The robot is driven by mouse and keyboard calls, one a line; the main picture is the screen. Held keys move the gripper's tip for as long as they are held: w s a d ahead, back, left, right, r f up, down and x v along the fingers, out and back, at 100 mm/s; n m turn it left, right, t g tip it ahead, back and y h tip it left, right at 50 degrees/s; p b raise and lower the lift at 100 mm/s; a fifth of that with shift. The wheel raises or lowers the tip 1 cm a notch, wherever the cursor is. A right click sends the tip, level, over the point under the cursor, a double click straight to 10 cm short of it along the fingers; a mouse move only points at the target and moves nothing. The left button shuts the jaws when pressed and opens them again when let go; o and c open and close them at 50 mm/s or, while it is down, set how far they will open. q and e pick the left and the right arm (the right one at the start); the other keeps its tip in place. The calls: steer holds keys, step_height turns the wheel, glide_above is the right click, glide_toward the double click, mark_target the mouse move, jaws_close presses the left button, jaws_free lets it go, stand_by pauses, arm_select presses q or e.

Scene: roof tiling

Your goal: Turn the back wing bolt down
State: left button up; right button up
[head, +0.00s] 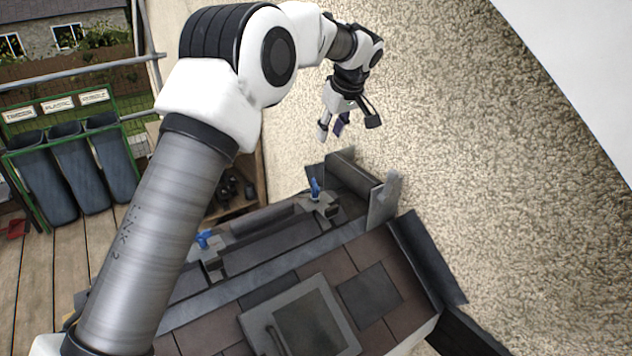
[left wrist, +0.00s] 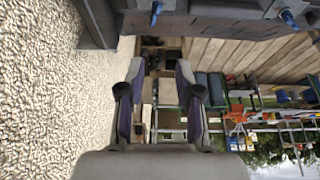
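Two blue wing bolts stand on dark clamps along the roof's upper edge. The farther one, near the pebbled wall, is the back wing bolt (head: 316,188); it looks upright. The nearer wing bolt (head: 204,239) is partly behind my left arm. My left gripper (head: 347,127) is open and empty, above and beyond the back bolt, apart from it. In the left wrist view the open fingers (left wrist: 160,98) have nothing between them. The back bolt (left wrist: 155,12) and the other bolt (left wrist: 289,18) show at that view's top edge. My right gripper is not in view.
The pebbled wall (head: 480,150) rises close beside the gripper. A dark upright end piece (head: 383,203) stands right of the back bolt. A roof window (head: 305,320) lies among brown tiles below. Grey bins (head: 70,165) stand on the wooden deck at left.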

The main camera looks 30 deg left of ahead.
mark_target(315, 182)
arm_select(q)
steer(key=w+a+f+m, duration=0.1)
steer(key=a+f, duration=0.1)
steer(key=f, duration=0.2)
steer(key=a+f+m, duration=0.1)
steer(key=a+f, duration=0.1)
steer(key=f, duration=0.3)
steer(key=w+a+f+m+t, duration=0.1)
steer(key=f+m, duration=0.1)
steer(key=f, duration=0.3)
steer(key=shift+w+a+f+h, duration=0.2)
steer(key=shift+w+a+h, duration=0.15)
steer(key=shift+a+h, duration=0.05)
steer(key=x, duration=0.1)
steer(key=p+x, duration=0.1)
steer(key=x, duration=0.1)
steer(key=p+x, duration=0.1)
steer(key=shift+d+f, duration=0.25)
steer(key=shift+f, duration=0.1)
steer(key=shift+w+a+f, duration=0.1)
steer(key=shift+a+f, duration=0.15)
steer(key=shift+f, duration=0.1)
jaws_close()
